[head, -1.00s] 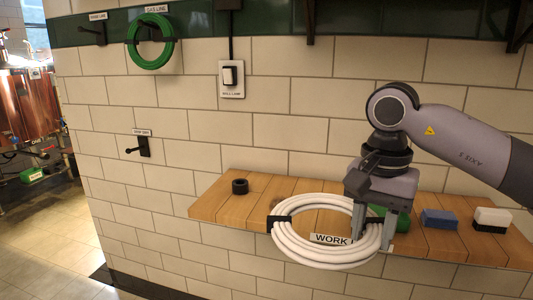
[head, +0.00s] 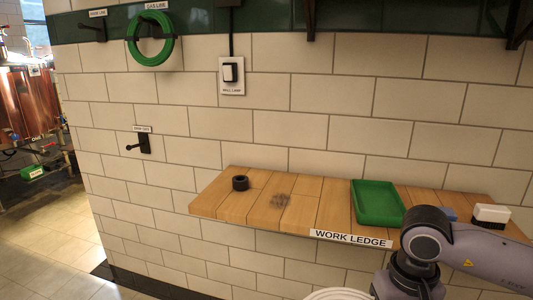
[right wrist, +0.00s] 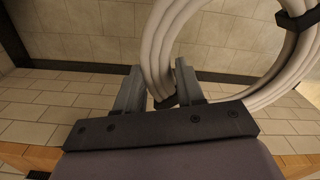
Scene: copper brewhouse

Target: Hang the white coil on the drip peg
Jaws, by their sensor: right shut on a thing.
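The white coil (right wrist: 155,45) is between the two fingers of my right gripper (right wrist: 158,90) in the right wrist view, with the gripper shut on it. The coil has black ties around it. In the head view only the top of the coil (head: 338,294) shows at the bottom edge, below the ledge; the right gripper itself is out of that frame. The drip peg (head: 138,145) is a black wall hook at the left, under a small label too small to read surely, and it is empty. My left gripper is not in view.
A green coil (head: 150,38) hangs on an upper peg. Another upper peg (head: 94,31) is bare. The wall before the ledge's left is clear.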

